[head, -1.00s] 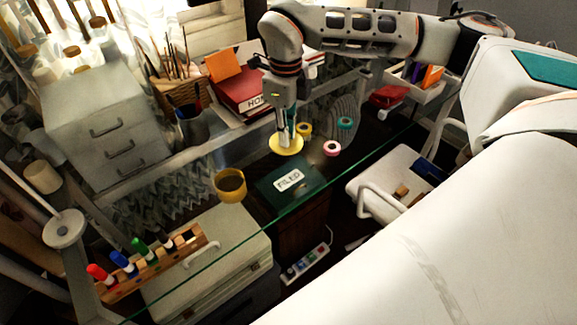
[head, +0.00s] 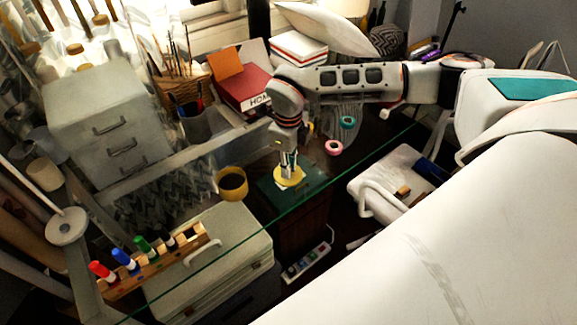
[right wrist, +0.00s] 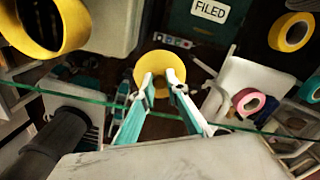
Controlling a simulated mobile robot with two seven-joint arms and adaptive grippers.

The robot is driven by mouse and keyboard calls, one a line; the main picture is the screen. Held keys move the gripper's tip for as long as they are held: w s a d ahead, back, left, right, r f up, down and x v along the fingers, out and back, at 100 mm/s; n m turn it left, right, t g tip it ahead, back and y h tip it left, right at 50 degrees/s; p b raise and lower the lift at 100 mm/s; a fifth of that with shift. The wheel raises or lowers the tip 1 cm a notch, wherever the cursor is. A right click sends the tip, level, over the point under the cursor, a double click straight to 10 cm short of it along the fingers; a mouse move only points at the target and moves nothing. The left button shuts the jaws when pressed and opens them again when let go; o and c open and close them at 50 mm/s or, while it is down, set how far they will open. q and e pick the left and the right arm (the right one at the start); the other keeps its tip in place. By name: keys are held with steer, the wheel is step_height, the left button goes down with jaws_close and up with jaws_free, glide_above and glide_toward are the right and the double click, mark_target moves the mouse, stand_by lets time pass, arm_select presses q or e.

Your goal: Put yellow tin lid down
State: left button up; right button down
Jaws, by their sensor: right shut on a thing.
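The yellow tin lid (head: 290,179) is a flat yellow disc held in my right gripper (head: 288,166). In the head view it appears over the dark green box (head: 312,186) and covers its label. I cannot tell how high above the glass it is. In the right wrist view the lid (right wrist: 178,43) sits at the tips of the two fingers (right wrist: 161,80), which are shut on it. The open yellow tin (head: 232,195) stands just left of the lid. It also shows at the upper left of the right wrist view (right wrist: 75,25). My left gripper is not in view.
The glass desk's green edge (head: 375,153) runs close in front of the lid. A pink tape roll (head: 333,147) and a teal one (head: 347,122) lie to the right. A marker rack (head: 150,268) is at lower left. Grey drawers (head: 105,120) stand at left.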

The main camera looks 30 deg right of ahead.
steer(key=shift+f, duration=0.15)
steer(key=c, duration=2)
jaws_free()
step_height(320, 180, up, 12)
steer(key=shift+r, duration=0.2)
